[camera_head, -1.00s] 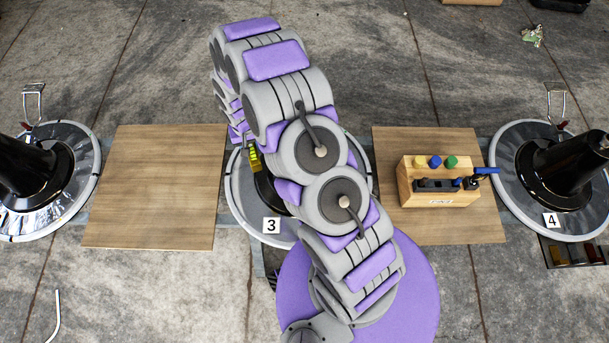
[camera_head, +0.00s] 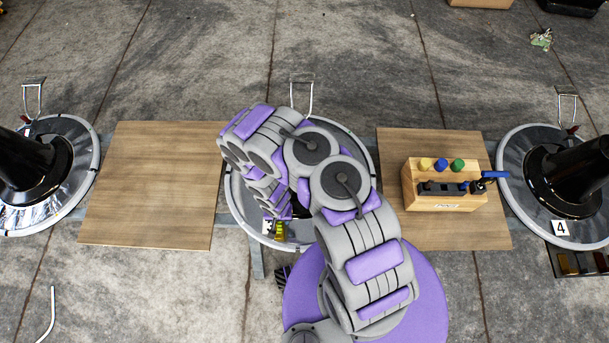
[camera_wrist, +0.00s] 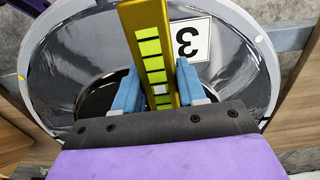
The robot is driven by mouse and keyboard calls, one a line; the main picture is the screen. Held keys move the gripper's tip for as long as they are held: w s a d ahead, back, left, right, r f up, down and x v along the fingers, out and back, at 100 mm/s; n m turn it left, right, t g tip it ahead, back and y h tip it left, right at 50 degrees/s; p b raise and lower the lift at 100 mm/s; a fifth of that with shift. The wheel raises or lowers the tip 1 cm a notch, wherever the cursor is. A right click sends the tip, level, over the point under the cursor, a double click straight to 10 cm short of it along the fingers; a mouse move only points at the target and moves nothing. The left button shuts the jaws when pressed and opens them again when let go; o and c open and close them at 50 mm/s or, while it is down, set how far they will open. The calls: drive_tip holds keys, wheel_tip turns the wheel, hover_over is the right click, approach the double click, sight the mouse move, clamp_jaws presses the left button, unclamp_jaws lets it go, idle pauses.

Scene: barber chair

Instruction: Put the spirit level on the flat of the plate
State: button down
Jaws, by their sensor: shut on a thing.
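The spirit level is a yellow bar with bright green windows (camera_wrist: 150,40). In the wrist view my gripper (camera_wrist: 160,80) is shut on it, with a blue finger on each side. The plate is the round, shiny grey base marked 3 (camera_wrist: 228,70), which lies behind the level in that view. In the head view the level (camera_head: 280,231) shows in front of the near rim area of the plate (camera_head: 233,200). My gripper (camera_head: 278,212) is partly hidden by my arm there, as is much of the plate. I cannot tell whether the level touches the plate.
Similar round bases stand at left (camera_head: 80,165) and right (camera_head: 520,205) with black columns. A bare wooden board (camera_head: 150,185) lies left of the plate. The right board (camera_head: 400,235) carries a wooden tool block (camera_head: 440,205). A metal loop (camera_head: 302,95) rises behind the plate.

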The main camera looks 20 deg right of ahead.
drive_tip(key=shift+s+f, duration=0.65)
drive_tip(key=shift+s, duration=0.2)
drive_tip(key=w+a, duration=0.1)
drive_tip(key=w, duration=0.5)
drive_tip(key=w+a, duration=0.1)
drive_tip(key=w, duration=0.2)
drive_tip(key=shift+a+f, duration=0.3)
drive_tip(key=shift+a, duration=0.05)
drive_tip(key=shift+w+a+f+p, duration=0.15)
drive_tip(key=shift+w+p, duration=0.1)
drive_tip(key=shift+w, duration=0.55)
drive_tip(key=shift+w+f+p, duration=0.15)
drive_tip(key=shift+w+p, duration=0.1)
drive_tip(key=shift+w, duration=0.5)
drive_tip(key=shift+w+a+f, duration=0.1)
drive_tip(key=shift+w+a, duration=0.2)
drive_tip(key=shift+w, duration=0.55)
drive_tip(key=shift+w+a+f, duration=0.1)
drive_tip(key=shift+w+a, duration=0.15)
drive_tip(key=shift+w, duration=0.55)
wheel_tip(320, 180, down, 3)
drive_tip(key=shift+s+r+b, duration=0.1)
drive_tip(key=shift+b, duration=0.7)
drive_tip(key=shift+f, duration=0.3)
drive_tip(key=shift+f, duration=0.1)
drive_tip(key=c, duration=0.6)
unclamp_jaws()
drive_tip(key=shift+c, duration=0.2)
